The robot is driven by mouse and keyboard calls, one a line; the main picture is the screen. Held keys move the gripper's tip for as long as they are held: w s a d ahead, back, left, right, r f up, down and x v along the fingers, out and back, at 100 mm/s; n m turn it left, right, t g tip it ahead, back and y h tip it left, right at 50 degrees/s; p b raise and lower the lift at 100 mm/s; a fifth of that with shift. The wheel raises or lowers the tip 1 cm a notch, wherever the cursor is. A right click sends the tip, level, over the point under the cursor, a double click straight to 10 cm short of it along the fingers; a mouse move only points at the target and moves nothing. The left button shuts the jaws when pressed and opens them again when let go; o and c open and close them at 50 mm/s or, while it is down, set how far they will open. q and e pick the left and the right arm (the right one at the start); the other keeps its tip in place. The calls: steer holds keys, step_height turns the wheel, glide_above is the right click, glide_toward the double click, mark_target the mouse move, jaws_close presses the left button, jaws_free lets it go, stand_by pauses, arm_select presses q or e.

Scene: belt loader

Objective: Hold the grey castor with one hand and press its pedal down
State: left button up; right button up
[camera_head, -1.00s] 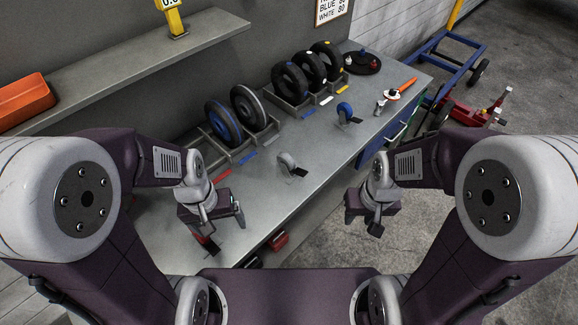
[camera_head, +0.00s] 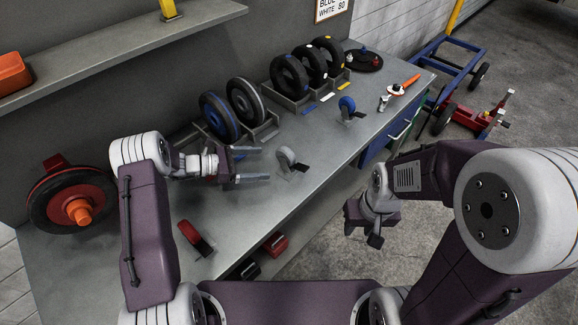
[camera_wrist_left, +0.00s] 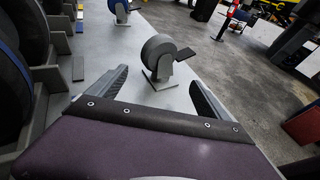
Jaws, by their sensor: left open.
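The grey castor (camera_head: 287,158) stands upright on the bench near its front edge, with a dark pedal (camera_head: 301,168) sticking out on its right side. In the left wrist view the castor (camera_wrist_left: 158,52) is ahead, and its pedal (camera_wrist_left: 186,53) points right. My left gripper (camera_head: 258,165) is open and empty, just left of the castor, its fingers pointing at it. In the left wrist view the castor lies beyond and between the fingertips, apparently untouched. My right gripper (camera_head: 372,222) hangs in front of the bench, away from the castor; its fingers are unclear.
A blue castor (camera_head: 346,104) stands further right and a red castor (camera_head: 194,236) nearer left. Several tyres stand in racks (camera_head: 265,132) behind. An orange-handled tool (camera_head: 402,88) lies at the far right of the bench (camera_head: 262,205).

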mark_target(283, 164)
arm_select(q)
steer(key=shift+s+a+f, duration=0.1)
steer(key=shift+a+f, duration=0.3)
steer(key=shift+f, duration=0.05)
steer(key=b+x, duration=0.3)
steer(key=x, duration=0.6)
steer(key=shift+f, duration=0.1)
steer(key=shift+d, duration=0.55)
steer(key=c, duration=1.1)
